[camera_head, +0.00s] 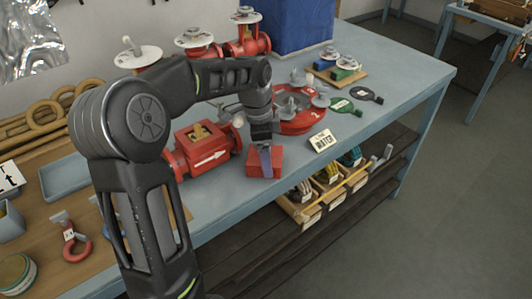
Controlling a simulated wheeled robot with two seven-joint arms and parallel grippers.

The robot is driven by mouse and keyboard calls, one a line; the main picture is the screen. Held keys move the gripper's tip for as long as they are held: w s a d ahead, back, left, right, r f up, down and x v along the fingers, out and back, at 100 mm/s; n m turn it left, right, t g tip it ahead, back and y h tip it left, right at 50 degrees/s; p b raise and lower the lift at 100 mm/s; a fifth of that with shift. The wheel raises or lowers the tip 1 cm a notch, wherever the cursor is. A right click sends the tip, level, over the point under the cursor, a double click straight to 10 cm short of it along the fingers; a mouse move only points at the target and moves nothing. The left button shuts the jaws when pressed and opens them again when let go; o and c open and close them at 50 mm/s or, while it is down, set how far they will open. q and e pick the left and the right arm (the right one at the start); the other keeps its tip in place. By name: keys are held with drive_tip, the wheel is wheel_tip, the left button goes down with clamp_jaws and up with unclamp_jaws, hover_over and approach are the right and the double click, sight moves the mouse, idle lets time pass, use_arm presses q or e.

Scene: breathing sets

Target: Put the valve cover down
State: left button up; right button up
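A red valve body (207,158) with a white arrow on its side stands on the blue bench. Its top is open and a brass part shows inside. A red blocky piece, which looks like the valve cover (276,164), is at the bench's front edge, to the right of the valve body. My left gripper (265,160) points down at the cover, and its finger overlaps the cover's face. I cannot tell whether the fingers grip it, or whether the cover rests fully on the bench. My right gripper is not in view.
A round red flanged part (298,118) and a small white label card (322,140) are to the right of the cover. Several red valves with white handwheels (197,38) line the back. A shelf below holds bins (305,212). The bench's right end (420,75) is clear.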

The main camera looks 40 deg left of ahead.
use_arm(q)
drive_tip(key=shift+f, duration=0.15)
drive_tip(key=o, duration=1.6)
drive_tip(key=shift+r, duration=0.3)
drive_tip(key=r, duration=0.5)
drive_tip(key=a+r, duration=0.1)
drive_tip(key=r, duration=0.2)
drive_tip(key=shift+s+r+b, duration=0.25)
drive_tip(key=shift+s+b, duration=0.05)
drive_tip(key=shift+b, duration=0.05)
wheel_tip(320, 180, up, 2)
drive_tip(key=shift+p, duration=0.7)
drive_tip(key=shift+s+a+r+p, duration=0.1)
drive_tip(key=shift+r+p, duration=0.1)
drive_tip(key=shift+r, duration=0.15)
drive_tip(key=shift+s+r+p, duration=0.1)
drive_tip(key=shift+r+p, duration=0.05)
drive_tip(key=shift+r, duration=0.15)
